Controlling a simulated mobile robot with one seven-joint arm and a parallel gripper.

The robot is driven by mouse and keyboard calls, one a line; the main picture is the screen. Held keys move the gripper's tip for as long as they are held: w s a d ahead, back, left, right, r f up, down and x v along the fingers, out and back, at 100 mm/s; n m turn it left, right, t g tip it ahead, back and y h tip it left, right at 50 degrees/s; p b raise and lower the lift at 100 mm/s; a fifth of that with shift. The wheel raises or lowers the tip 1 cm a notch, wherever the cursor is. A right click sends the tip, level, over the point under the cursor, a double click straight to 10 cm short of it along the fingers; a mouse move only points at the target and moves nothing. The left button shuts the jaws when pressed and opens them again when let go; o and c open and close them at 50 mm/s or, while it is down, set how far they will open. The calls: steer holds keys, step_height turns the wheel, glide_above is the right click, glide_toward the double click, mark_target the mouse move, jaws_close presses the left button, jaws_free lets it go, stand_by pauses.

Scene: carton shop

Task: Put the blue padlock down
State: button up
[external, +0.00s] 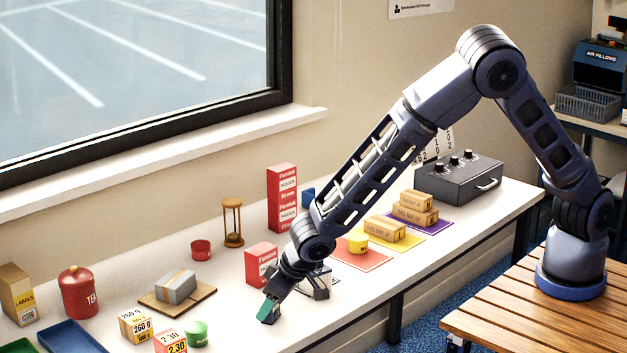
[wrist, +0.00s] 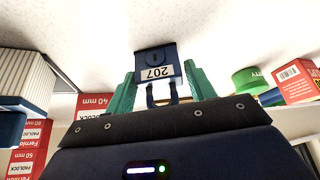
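The blue padlock (wrist: 155,62) shows in the wrist view between the two green fingertips, with a white label reading 207 and its dark shackle toward my gripper. My gripper (wrist: 160,88) is shut on it, one finger against each side. In the external view my gripper (external: 268,306) points down at the front part of the white table (external: 330,312). The dark blue body of the padlock shows just below the fingertips, at or very close to the tabletop. Whether it touches the surface is hard to tell.
A dark metal object (external: 318,284) stands just right of my gripper, partly hidden. A red-and-white box (external: 260,262) is behind it. A green tub (external: 196,333) and number-marked boxes (external: 136,325) stand to the left. The table's front edge is close; bare tabletop lies around the gripper.

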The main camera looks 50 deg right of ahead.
steer(key=shift+o, duration=0.9)
steer(key=shift+r, duration=0.2)
steer(key=v, duration=1.2)
